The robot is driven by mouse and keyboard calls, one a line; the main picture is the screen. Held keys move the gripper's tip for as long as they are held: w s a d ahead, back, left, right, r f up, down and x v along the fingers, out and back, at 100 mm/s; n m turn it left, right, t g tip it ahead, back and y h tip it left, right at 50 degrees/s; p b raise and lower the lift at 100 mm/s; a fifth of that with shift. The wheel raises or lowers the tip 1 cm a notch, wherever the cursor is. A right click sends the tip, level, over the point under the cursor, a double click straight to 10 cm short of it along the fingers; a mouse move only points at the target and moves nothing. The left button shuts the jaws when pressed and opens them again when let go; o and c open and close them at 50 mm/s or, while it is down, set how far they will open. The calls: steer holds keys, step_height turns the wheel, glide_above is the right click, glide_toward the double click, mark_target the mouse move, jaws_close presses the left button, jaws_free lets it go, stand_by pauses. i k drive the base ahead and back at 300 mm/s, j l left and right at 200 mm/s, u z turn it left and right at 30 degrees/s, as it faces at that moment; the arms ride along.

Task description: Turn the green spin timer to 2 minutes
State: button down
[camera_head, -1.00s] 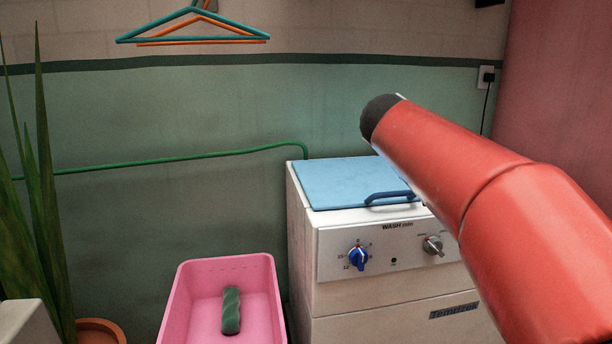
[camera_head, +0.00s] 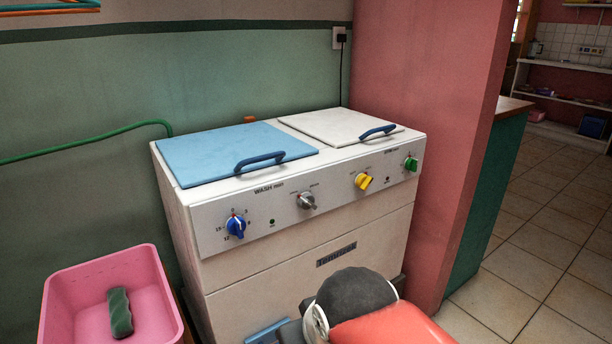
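The green spin timer (camera_head: 411,164) is the knob at the far right end of the white washing machine's front panel (camera_head: 340,203). Its exact setting is too small to read. To its left on the panel are a yellow knob (camera_head: 363,181), a grey knob (camera_head: 306,201) and a blue wash timer (camera_head: 236,226). Part of my red arm with a dark joint shows at the bottom right, below the panel and apart from the green knob. My gripper's fingers cannot be made out.
The machine has a blue lid (camera_head: 235,150) and a white lid (camera_head: 335,127), both closed, with blue handles. A pink tub (camera_head: 60,300) holding a green object (camera_head: 119,312) stands at left. A pink wall end (camera_head: 425,120) stands right of the machine; tiled floor (camera_head: 545,250) lies open beyond.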

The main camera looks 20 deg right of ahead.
mark_target(411, 163)
steer(key=z, duration=1.25)
